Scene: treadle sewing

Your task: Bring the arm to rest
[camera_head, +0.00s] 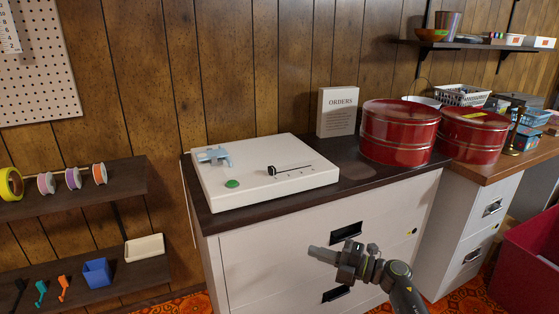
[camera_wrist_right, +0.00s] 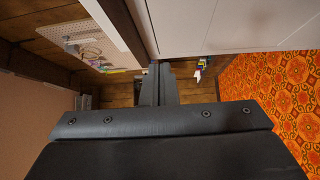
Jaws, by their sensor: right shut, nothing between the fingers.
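My right gripper (camera_head: 318,254) is in front of the white drawer cabinet (camera_head: 270,255), below its dark top, and points left in the head view. It is shut and holds nothing. In the right wrist view its closed fingers (camera_wrist_right: 158,84) show at the centre, near a pale cabinet surface. My left gripper does not show.
At left, shelves hold thread spools (camera_head: 73,178), a blue bin (camera_head: 97,271) and a cream tray (camera_head: 144,248). A red crate (camera_head: 525,255) is at right. Orange patterned carpet (camera_wrist_right: 265,100) covers the floor.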

